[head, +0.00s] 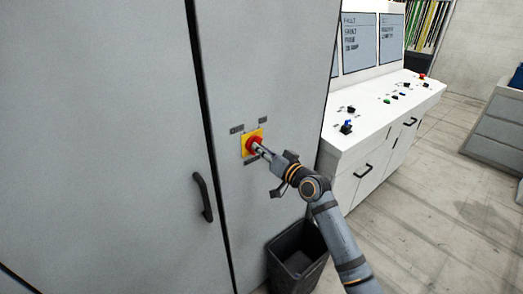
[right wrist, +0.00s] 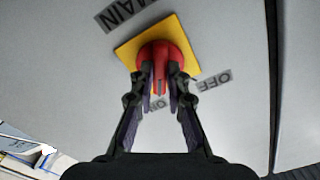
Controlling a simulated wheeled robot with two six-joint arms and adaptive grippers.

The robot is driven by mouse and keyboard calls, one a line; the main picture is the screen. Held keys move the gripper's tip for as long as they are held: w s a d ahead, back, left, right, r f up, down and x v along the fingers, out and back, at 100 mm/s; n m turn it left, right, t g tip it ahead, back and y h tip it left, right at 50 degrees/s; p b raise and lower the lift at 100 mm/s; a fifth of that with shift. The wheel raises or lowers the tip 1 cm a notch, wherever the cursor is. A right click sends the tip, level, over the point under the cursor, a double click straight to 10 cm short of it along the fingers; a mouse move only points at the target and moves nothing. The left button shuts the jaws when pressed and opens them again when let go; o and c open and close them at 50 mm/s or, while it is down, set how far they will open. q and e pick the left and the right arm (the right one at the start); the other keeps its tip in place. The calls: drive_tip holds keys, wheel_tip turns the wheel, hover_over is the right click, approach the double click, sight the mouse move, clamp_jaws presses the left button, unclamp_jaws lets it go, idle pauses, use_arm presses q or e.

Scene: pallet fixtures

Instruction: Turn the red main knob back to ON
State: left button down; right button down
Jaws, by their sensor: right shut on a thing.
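The red main knob (head: 253,145) sits on a yellow square plate (head: 246,151) on the grey cabinet door. In the right wrist view the red knob (right wrist: 167,62) shows on its yellow plate (right wrist: 128,50), with labels reading MAIN, OFF and ON around it. My right gripper (head: 262,150) reaches the knob from the right; in the wrist view its fingers (right wrist: 160,88) are shut on the knob's grip bar, one on each side. The grip bar points toward the ON label, which is partly hidden behind the fingers. My left gripper is not in view.
The grey cabinet (head: 110,120) has a black door handle (head: 203,197) left of the knob. A black bin (head: 297,262) stands on the floor below my right arm. A white control console (head: 375,118) with small buttons and screens stands to the right. Open floor lies further right.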

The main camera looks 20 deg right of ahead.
drive_tip(key=c, duration=1.3)
unclamp_jaws()
drive_tip(key=shift+s+d, duration=0.1)
drive_tip(key=v, duration=0.7)
drive_tip(key=shift+s, duration=0.15)
drive_tip(key=shift+f, duration=0.1)
